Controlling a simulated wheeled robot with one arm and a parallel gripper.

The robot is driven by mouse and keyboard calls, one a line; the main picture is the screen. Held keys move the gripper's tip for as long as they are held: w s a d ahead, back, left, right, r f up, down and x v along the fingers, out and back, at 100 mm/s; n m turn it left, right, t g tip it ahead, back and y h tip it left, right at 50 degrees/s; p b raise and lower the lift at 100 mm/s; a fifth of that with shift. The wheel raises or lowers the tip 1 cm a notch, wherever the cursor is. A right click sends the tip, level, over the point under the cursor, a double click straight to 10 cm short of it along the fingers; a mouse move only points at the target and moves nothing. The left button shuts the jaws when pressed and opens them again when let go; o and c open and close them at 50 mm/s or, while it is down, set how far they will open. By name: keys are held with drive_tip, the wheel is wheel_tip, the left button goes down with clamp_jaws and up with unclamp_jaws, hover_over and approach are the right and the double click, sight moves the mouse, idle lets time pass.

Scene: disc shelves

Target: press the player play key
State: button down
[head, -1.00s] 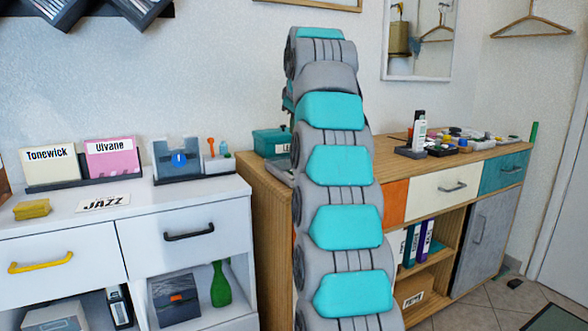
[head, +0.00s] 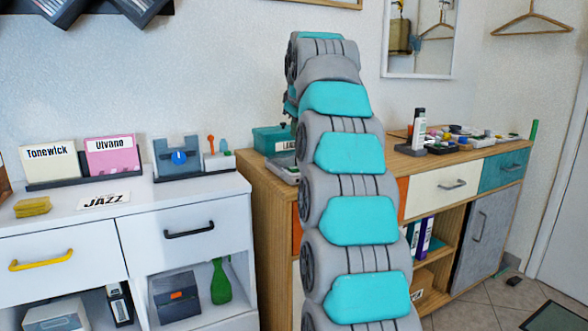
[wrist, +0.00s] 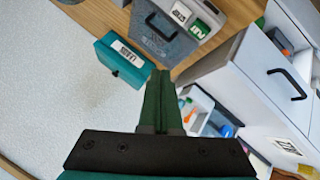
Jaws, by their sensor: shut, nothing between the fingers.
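A grey device with a dark handle-like bar (wrist: 165,28), which looks like the player, lies on the wooden cabinet at the top of the wrist view. A green key-like block (wrist: 201,28) and a white one (wrist: 181,13) with dark marks sit at its right side. I cannot read which is the play key. In the head view only a grey edge (head: 283,170) shows beside my arm; the rest is hidden. My gripper (wrist: 161,74) is shut and empty, its green fingers below the device in the wrist view and apart from the keys. My arm hides the gripper in the head view.
A teal labelled box (wrist: 124,62) stands beside the device. The white cabinet (head: 215,194) to the left bears a blue device with a round knob (head: 179,157), name cards, a JAZZ card (head: 103,201) and a yellow block (head: 33,207).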

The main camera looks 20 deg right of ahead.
sight(296, 169)
drive_tip(key=shift+f+b, duration=2.4)
drive_tip(key=shift+f, duration=1.15)
drive_tip(key=shift+f, duration=0.15)
drive_tip(key=shift+f, duration=0.25)
drive_tip(key=shift+f+b, duration=0.35)
drive_tip(key=shift+f, duration=0.05)
drive_tip(key=shift+r+p, duration=0.7)
drive_tip(key=shift+r, duration=0.1)
drive_tip(key=shift+r, duration=0.1)
wheel_tip(296, 169, up, 5)
drive_tip(key=p, duration=0.4)
